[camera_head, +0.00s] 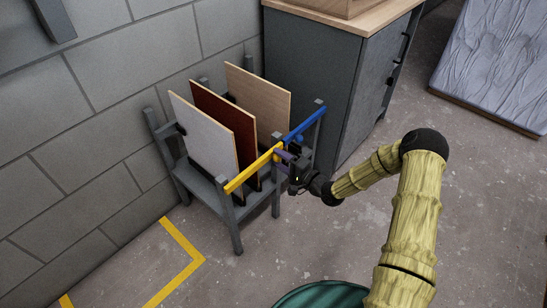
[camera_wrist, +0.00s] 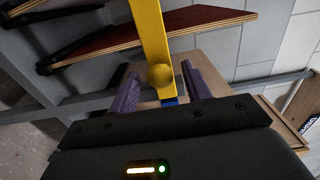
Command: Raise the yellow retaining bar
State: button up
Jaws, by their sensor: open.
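The yellow retaining bar (camera_head: 250,172) lies across the front of a grey rack (camera_head: 235,242), in front of the upright panels. In the wrist view the yellow bar (camera_wrist: 151,35) runs down from the top edge and has a round yellow knob (camera_wrist: 160,76) near its end. My gripper (camera_head: 283,158) is at the right end of the yellow bar. In the wrist view its two purple fingers (camera_wrist: 160,84) are open, one on each side of the knob, with gaps visible. Whether either finger touches the bar cannot be told.
A blue bar (camera_head: 305,124) continues the line to the right on the same rack. White (camera_head: 205,135), dark red (camera_head: 228,120) and light wood (camera_head: 260,100) panels stand in the rack. A grey cabinet (camera_head: 315,75) stands close behind it. The floor in front is clear.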

aim_at(274, 154)
jog(key=shift+x, duration=1.7)
grip_shut()
jog(key=shift+d+r, duration=0.1)
jog(key=shift+d, duration=0.05)
